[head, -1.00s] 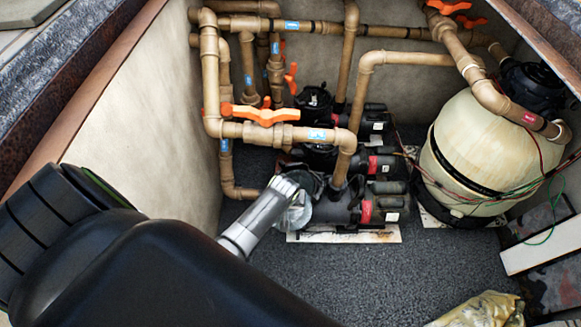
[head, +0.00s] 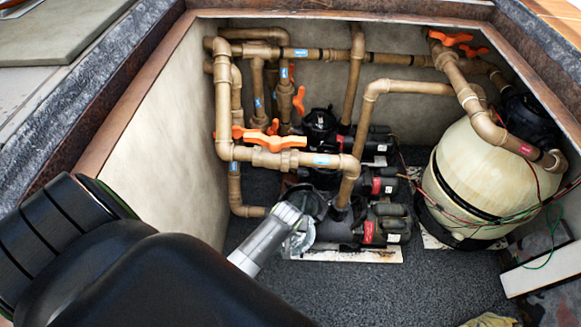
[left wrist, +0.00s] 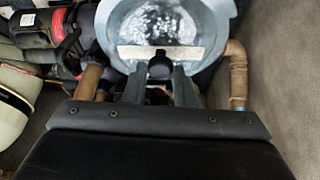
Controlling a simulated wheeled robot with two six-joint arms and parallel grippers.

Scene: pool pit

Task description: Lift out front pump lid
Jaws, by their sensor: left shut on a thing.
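The front pump (head: 345,229) is black with a red label and sits on a pale base plate at the pit floor. Its lid is a clear, bluish-grey round cover (head: 302,240), partly hidden by my left gripper (head: 289,213) at the pump's left end. In the left wrist view the lid (left wrist: 165,27) fills the top middle, with a dark knob (left wrist: 160,66) at its near side. My left gripper's fingers (left wrist: 158,78) are shut on that knob. I cannot tell whether the lid is apart from the pump. My right gripper is not in view.
Brown pipes with orange valve handles (head: 275,143) run above and behind the pump. A pale rounded tank (head: 480,175) stands to the right, with thin wires across it. The pit wall (head: 165,140) rises close on the left.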

